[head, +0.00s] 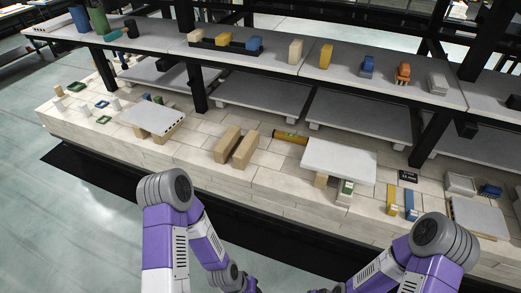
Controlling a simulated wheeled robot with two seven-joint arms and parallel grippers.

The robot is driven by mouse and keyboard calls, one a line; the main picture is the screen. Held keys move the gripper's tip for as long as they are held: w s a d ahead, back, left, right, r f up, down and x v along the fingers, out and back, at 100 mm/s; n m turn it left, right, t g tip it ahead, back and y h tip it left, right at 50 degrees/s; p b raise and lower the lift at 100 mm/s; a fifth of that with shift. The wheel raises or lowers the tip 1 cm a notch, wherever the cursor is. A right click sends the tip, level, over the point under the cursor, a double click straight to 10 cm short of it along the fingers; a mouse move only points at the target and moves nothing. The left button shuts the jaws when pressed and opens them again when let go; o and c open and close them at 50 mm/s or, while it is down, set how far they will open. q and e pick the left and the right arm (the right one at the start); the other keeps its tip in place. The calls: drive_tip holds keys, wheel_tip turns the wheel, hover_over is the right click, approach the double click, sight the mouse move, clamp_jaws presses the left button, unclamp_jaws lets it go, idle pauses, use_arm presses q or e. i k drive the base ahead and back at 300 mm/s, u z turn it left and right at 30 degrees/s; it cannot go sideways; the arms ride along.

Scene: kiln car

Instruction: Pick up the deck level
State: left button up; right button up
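A yellow-orange bar that looks like the deck level (290,137) lies on the pale brick deck (265,187), in the middle of the head view. It lies between two upright tan blocks (236,147) on its left and a raised grey slab (340,159) on its right. Its right end is close to the slab's back left corner; I cannot tell if they touch. Both my arms hang low at the bottom of the view, and neither gripper shows.
A grey shelf (275,62) on black posts (196,88) runs above the deck's back, carrying coloured blocks. A second raised slab (153,118) stands left. Yellow and blue bars (392,199), a small dark sign (408,176) and a white tray (460,184) are right.

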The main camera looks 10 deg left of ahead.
sight(289, 138)
drive_tip(key=u, duration=0.25)
drive_tip(key=k, duration=0.7)
drive_tip(key=u, duration=1.45)
drive_tip(key=i, duration=1.05)
drive_tip(key=z, duration=0.45)
drive_tip(key=i, duration=0.8)
drive_tip(key=z, duration=0.9)
